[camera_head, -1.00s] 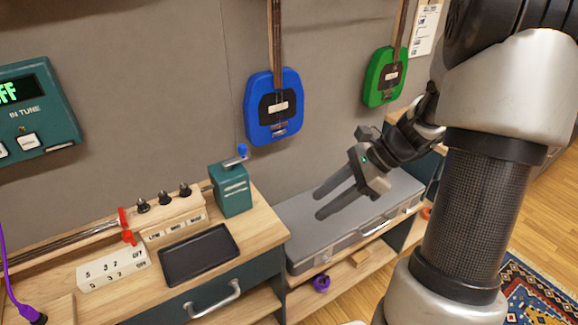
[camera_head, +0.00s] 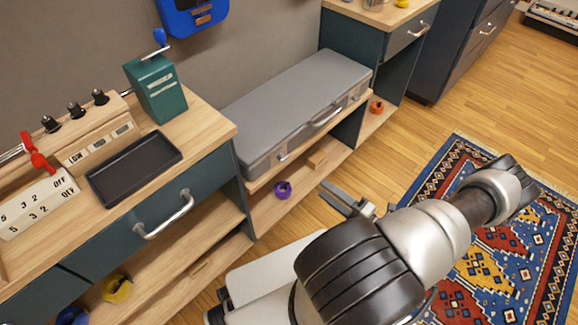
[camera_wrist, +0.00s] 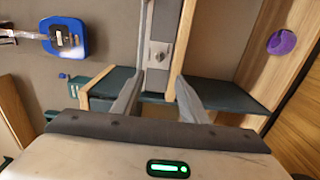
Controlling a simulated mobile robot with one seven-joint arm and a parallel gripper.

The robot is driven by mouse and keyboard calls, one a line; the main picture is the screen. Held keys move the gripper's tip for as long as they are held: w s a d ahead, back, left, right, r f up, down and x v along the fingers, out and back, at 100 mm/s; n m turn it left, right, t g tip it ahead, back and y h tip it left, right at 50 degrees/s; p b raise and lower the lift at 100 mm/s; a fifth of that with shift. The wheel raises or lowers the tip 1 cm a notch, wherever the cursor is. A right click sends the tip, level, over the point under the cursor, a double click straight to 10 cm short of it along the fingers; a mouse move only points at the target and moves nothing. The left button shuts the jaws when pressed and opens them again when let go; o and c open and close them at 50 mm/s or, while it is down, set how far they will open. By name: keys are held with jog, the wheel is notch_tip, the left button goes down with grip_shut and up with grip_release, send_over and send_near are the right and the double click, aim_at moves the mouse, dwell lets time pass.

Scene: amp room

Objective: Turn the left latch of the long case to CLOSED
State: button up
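The long grey case (camera_head: 300,98) lies shut on a wooden shelf in the head view. A carrying handle (camera_head: 327,117) is on its front face. The left latch (camera_head: 283,157) is a small metal piece near the front's left end; its setting is too small to read. My gripper (camera_head: 323,190) is out in front of the case, low and apart from it. In the wrist view my gripper (camera_wrist: 161,80) has its fingers spread with nothing held. The case front (camera_wrist: 160,20) and a metal latch (camera_wrist: 158,53) show beyond and between the fingers.
A workbench with a black tray (camera_head: 134,168) and a teal box with a blue-knobbed crank (camera_head: 156,88) stands left of the case. A purple ring (camera_head: 283,190) sits on the lower shelf. A patterned rug (camera_head: 490,240) covers the floor at right.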

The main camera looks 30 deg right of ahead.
aim_at(285, 160)
jog(key=b+x, duration=0.2)
jog(key=x, duration=1.5)
jog(key=shift+w, duration=0.1)
grip_shut()
